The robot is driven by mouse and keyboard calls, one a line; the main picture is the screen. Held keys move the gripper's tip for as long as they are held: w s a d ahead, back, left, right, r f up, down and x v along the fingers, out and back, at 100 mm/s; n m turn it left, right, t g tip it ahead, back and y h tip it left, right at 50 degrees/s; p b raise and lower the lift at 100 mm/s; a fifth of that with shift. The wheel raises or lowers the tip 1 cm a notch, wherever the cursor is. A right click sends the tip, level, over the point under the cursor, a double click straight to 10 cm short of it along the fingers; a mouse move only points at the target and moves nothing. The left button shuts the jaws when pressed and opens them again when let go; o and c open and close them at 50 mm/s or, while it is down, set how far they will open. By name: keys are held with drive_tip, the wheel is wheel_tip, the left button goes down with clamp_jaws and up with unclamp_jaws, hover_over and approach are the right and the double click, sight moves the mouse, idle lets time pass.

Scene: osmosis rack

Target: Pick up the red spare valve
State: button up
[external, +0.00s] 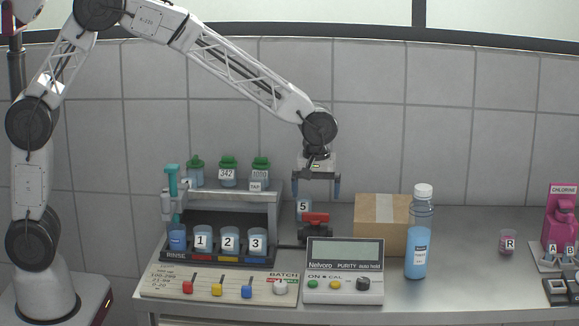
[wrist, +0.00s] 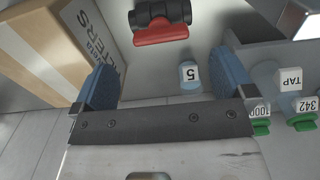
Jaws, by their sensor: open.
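The red spare valve (external: 315,219) has a red lever handle and a dark body. In the external view it sits behind the purity meter, its lower part partly hidden by the meter. In the wrist view the valve (wrist: 161,26) lies on the grey counter, beyond the fingertips and roughly between their lines. My gripper (external: 316,188) points down above the valve, with its two blue fingers apart and nothing between them. In the wrist view the gripper (wrist: 165,75) is also open and empty, and a small bottle labelled 5 (wrist: 190,76) shows between the fingers.
A cardboard box (external: 381,225) stands close to the right of the valve. The rack (external: 276,215) with numbered cups is on the left. The purity meter (external: 344,270) is in front. A blue bottle (external: 418,245) stands right of the meter. The counter further right has free room.

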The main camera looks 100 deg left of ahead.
sight(315, 215)
drive_tip(key=shift+f, duration=1.3)
drive_tip(key=shift+a+f, duration=0.1)
drive_tip(key=shift+f, duration=2.5)
drive_tip(key=c, duration=1)
drive_tip(key=shift+o, duration=0.2)
drive_tip(key=shift+r, duration=0.1)
drive_tip(key=shift+r, duration=4.95)
